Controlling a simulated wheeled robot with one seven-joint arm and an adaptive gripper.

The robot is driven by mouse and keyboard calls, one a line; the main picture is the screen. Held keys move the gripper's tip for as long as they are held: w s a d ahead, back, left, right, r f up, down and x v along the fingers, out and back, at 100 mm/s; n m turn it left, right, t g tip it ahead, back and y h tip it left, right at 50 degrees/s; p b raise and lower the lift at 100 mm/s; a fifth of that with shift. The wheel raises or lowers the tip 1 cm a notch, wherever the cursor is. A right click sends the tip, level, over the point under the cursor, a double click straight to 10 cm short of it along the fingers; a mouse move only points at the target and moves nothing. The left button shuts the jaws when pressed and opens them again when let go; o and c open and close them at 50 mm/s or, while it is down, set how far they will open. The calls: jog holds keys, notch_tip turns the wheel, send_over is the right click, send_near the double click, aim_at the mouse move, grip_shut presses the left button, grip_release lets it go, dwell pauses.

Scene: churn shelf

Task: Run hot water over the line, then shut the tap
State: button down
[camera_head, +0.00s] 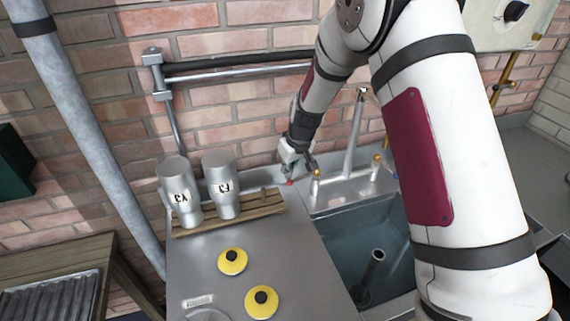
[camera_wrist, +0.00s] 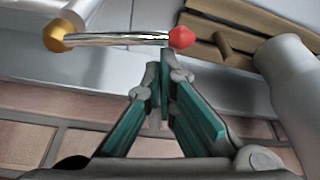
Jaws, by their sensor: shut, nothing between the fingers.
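The tap (camera_head: 350,165) stands behind the sink with a tall spout and two brass-topped valves. Its left lever has a red knob (camera_head: 290,182); in the wrist view the bright lever (camera_wrist: 115,39) runs from a brass end to the red knob (camera_wrist: 181,37). My gripper (camera_head: 292,167) is shut and empty beside this knob. In the wrist view my fingertips (camera_wrist: 165,75) are just below the knob; I cannot tell whether they touch it. My arm hides part of the tap's right side. I see no water stream. I cannot tell which thing is the line.
The sink (camera_head: 338,244) holds an upright pipe (camera_head: 371,270). Two metal canisters stand on a wooden rack (camera_head: 255,205), left of my gripper; one canister (camera_wrist: 293,75) is close in the wrist view.

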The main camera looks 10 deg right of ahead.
jog(key=shift+s+d, duration=0.1)
jog(key=shift+s, duration=0.1)
dwell(0.4)
jog(key=s+n, duration=0.2)
jog(key=n, duration=0.1)
jog(key=shift+s+d+g+y, duration=0.1)
jog(key=shift+d+g+y, duration=0.2)
jog(key=shift+d+y, duration=0.1)
jog(key=s+d+n+g+y, duration=0.1)
jog(key=s+d+n+g, duration=0.2)
jog(key=n, duration=0.7)
jog(key=shift+s+d+n, duration=0.4)
jog(key=shift+s+d, duration=0.65)
jog(key=shift+d, duration=1.1)
